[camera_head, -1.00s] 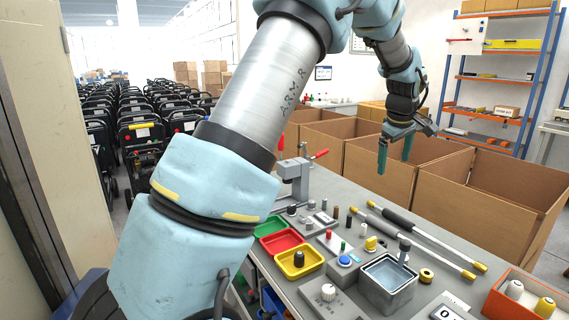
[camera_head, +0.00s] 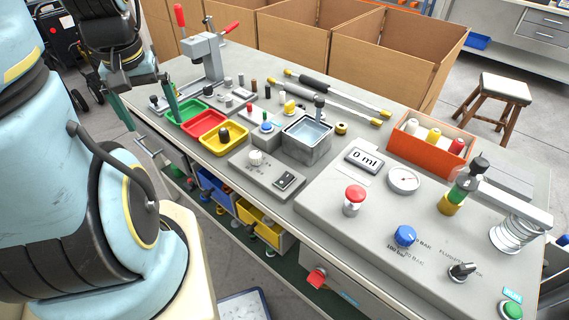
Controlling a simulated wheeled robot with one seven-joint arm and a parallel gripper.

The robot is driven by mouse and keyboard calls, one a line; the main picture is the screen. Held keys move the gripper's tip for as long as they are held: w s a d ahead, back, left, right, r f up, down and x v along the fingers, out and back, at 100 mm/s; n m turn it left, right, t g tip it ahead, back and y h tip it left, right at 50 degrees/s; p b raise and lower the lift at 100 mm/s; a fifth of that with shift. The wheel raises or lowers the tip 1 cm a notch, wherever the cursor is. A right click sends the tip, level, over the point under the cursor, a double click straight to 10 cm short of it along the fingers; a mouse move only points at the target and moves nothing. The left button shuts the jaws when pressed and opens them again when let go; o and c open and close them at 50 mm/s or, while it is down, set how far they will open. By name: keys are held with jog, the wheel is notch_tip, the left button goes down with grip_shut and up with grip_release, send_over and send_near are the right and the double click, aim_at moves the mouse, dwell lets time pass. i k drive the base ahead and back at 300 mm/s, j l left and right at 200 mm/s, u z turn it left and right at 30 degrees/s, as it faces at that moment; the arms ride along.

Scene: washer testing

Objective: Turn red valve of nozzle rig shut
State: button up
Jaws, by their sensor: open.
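My gripper (camera_head: 148,104) is at the left, over the left end of the bench; its two teal fingers are spread apart with nothing between them. Several red parts show. A red knob (camera_head: 317,277) sticks out from the front of the bench below the top. A red mushroom-shaped knob (camera_head: 354,195) stands on the large grey panel at the right. A small red-topped piece (camera_head: 250,107) stands near a blue button. I cannot tell for certain which one is the nozzle rig's valve. The gripper is apart from all of them.
A press stand (camera_head: 208,55) with red levers stands behind the gripper. Green, red and yellow trays (camera_head: 228,146), a metal water basin (camera_head: 319,148), a 0 ml display (camera_head: 365,158) and an orange box (camera_head: 397,140) crowd the bench. Cardboard boxes (camera_head: 385,52) stand behind.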

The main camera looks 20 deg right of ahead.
aim_at(315, 279)
jog(key=k+j+u, duration=0.1)
jog(key=j, duration=0.25)
jog(key=k+j+u, duration=0.1)
jog(key=j, duration=0.3)
jog(key=k+j, duration=0.25)
jog(key=j, duration=0.15)
jog(key=k+j+u, duration=0.15)
jog(key=j, duration=0.25)
